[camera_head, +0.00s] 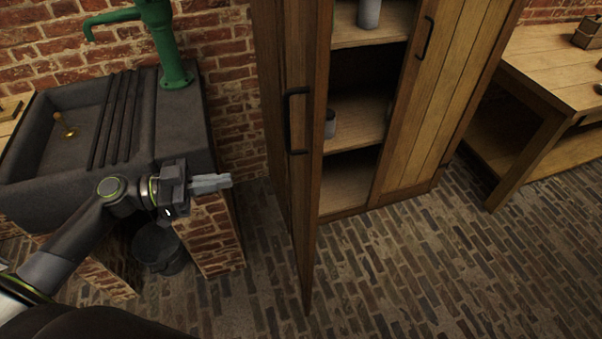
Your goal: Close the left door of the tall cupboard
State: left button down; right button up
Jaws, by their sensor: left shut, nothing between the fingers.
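The tall cupboard (358,140) stands at the middle of the view. Its left door (300,190) is swung wide open toward me and seen nearly edge-on, with a black bar handle (289,120). The right door (438,90) is shut, with its own black handle (425,38). My left gripper (228,181) is shut and empty, left of the open door and apart from it, in front of the sink's brick support. My right gripper is not in view.
A stone sink (60,185) with a green pump (165,45) stands at left, a bucket (158,248) below it. Jars (330,124) stand on the cupboard shelves. A wooden table (560,65) is at right. The brick floor before the cupboard is clear.

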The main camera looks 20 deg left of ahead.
pick_arm(q)
jog(key=d+r, duration=0.1)
jog(key=p, duration=0.6)
send_near(308, 168)
jog(key=shift+m+h, duration=0.3)
jog(key=x, duration=0.5)
jog(key=shift+w+f, duration=0.25)
jog(key=shift+w, duration=0.05)
jog(key=shift+w+d, duration=0.3)
jog(key=shift+d, duration=0.2)
jog(key=shift+w+d+f, duration=0.1)
jog(key=shift+d+f, duration=0.1)
jog(key=shift+d, duration=0.05)
